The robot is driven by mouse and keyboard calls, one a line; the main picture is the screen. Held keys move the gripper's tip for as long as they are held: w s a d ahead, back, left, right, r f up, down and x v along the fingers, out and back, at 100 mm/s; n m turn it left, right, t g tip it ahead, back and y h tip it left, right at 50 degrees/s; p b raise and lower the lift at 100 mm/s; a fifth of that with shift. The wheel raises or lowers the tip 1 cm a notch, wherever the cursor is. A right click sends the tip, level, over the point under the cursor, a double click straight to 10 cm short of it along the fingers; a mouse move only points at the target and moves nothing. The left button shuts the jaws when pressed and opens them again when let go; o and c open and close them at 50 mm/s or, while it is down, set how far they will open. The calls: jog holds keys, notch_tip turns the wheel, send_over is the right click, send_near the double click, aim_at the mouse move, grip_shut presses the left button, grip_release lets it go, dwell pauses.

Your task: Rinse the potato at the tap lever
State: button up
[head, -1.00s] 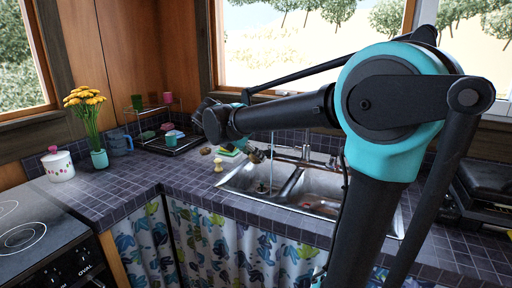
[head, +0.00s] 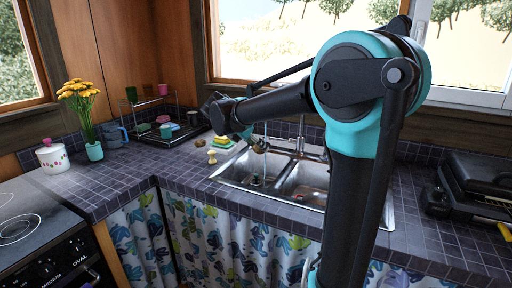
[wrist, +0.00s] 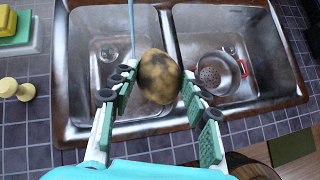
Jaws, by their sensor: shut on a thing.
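The potato (wrist: 158,77), yellow-brown with dark patches, is between the two fingers of my gripper (wrist: 159,84) in the wrist view. The fingers are shut on it, one on each side. It is held over the left basin of the metal sink (wrist: 165,55). In the head view my gripper (head: 252,142) is small and partly hidden by the arm, above the sink's left half. The tap (head: 300,140) stands at the sink's back edge; its lever is too small to make out. A thin pale line (wrist: 131,25), like a water stream, runs down beside the left fingertip.
A round strainer (wrist: 212,72) lies in the right basin. A sponge (wrist: 18,28) and a yellow knobbed item (wrist: 12,88) are left of the sink. A dish rack (head: 165,130) stands further left. A black appliance (head: 480,188) is at the right. Counter front is clear.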

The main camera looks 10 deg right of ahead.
jog(key=w+d+f, duration=0.1)
jog(key=w+d, duration=0.1)
jog(key=w, duration=0.5)
jog(key=shift+w+d+f, duration=0.25)
jog(key=shift+w+f, duration=0.05)
jog(key=shift+d, duration=0.15)
dwell(0.6)
jog(key=shift+s+d, duration=0.2)
jog(key=shift+d, duration=0.25)
jog(key=shift+a, duration=0.15)
jog(key=shift+w+a, duration=0.2)
jog(key=shift+a, duration=0.25)
jog(key=shift+d, duration=0.15)
jog(key=shift+s+d, duration=0.2)
jog(key=shift+d, duration=0.25)
jog(key=shift+a, duration=0.15)
jog(key=shift+w+a, duration=0.2)
jog(key=shift+a, duration=0.25)
